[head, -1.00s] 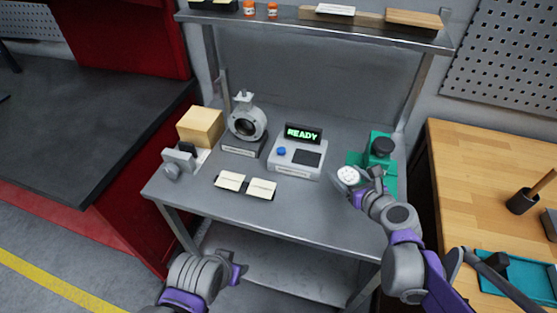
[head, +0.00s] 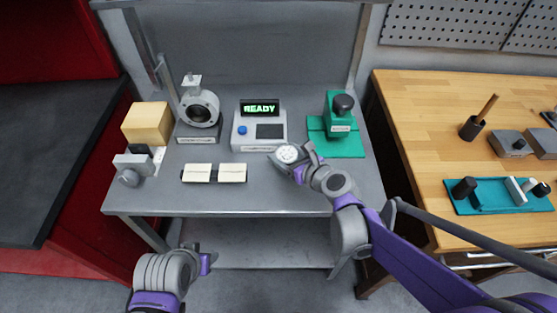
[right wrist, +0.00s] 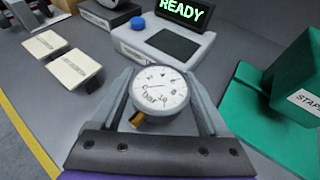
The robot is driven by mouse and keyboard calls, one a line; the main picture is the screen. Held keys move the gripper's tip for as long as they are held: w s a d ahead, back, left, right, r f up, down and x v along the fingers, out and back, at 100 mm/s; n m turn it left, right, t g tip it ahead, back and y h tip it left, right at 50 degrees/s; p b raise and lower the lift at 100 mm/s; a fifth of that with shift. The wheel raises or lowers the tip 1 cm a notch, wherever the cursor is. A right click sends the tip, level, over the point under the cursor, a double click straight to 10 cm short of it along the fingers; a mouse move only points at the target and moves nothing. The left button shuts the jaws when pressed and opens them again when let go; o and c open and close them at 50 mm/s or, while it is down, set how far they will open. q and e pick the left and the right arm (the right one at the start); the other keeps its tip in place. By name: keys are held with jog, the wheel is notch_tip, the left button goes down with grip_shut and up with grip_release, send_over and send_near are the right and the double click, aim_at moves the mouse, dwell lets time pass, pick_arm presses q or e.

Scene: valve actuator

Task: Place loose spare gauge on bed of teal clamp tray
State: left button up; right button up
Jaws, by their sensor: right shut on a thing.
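The spare gauge (head: 288,153) is a round white dial with a grey rim. In the right wrist view the gauge (right wrist: 159,90) sits between the two fingers, its dial facing the camera and a brass stem below. My right gripper (head: 297,158) is shut on it, in front of the READY box and left of the tray. The teal clamp tray (head: 351,148) stands at the right of the grey bench, with a teal clamp block and black knob (head: 342,104) at its back. It also shows in the right wrist view (right wrist: 262,125). My left gripper (head: 205,262) hangs in front of the bench; its jaws are unclear.
A READY display box (head: 260,135) with a blue button stands at the bench middle. A wooden bench (head: 420,110) stands right. The bench front is clear.

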jog(key=shift+f+b, duration=0.35)
jog(key=shift+f, duration=2)
jog(key=shift+f, duration=0.15)
jog(key=o, duration=1.4)
jog(key=shift+o, duration=0.2)
jog(key=shift+r, duration=0.25)
jog(key=p+v, duration=0.1)
jog(key=v, duration=1.1)
jog(key=shift+s+f, duration=0.1)
jog(key=shift+f, duration=0.05)
